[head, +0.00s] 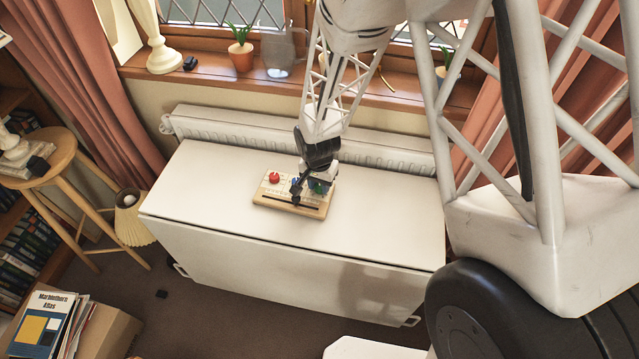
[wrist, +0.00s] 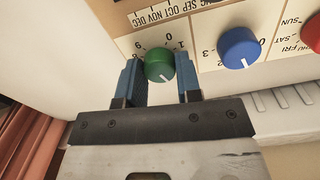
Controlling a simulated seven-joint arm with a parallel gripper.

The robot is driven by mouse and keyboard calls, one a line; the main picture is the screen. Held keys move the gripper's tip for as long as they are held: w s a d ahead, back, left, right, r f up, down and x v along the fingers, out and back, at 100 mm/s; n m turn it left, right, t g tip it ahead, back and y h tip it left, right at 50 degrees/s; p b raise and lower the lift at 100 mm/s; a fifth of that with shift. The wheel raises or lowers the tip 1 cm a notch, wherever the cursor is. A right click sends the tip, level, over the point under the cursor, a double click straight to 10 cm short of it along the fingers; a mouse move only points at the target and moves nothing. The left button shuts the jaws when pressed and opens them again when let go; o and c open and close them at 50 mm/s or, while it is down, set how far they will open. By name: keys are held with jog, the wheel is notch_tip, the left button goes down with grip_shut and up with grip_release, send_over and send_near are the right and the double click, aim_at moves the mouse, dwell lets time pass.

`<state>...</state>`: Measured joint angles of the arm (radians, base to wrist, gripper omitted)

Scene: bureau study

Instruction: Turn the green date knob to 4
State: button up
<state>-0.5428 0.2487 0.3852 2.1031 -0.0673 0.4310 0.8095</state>
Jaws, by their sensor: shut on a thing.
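A calendar board (head: 262,199) lies on the white table. Its green date knob (head: 319,188) is partly covered by my gripper (head: 309,184). In the wrist view the green knob (wrist: 159,64) sits between the two blue fingers of my gripper (wrist: 161,80), which is shut on it. A short white mark on the knob points down and slightly right in that picture. Dial numbers, among them 0, 1 and 8, show above the knob. The numbers on the finger side are hidden, so I cannot read which number the mark meets.
A blue knob (wrist: 240,47) and a red knob (wrist: 312,38) stand in the same row; the red one (head: 275,177) also shows in the head view. The white table (head: 200,190) is clear around the board. A radiator (head: 230,128) and windowsill (head: 215,85) with plants stand behind.

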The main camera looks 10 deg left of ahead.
aim_at(319, 185)
jog(key=shift+m, duration=0.4)
jog(key=o, duration=0.9)
jog(key=shift+o, duration=0.2)
jog(key=shift+r, duration=0.1)
jog(key=shift+a+r, duration=0.15)
jog(key=shift+r, duration=3.65)
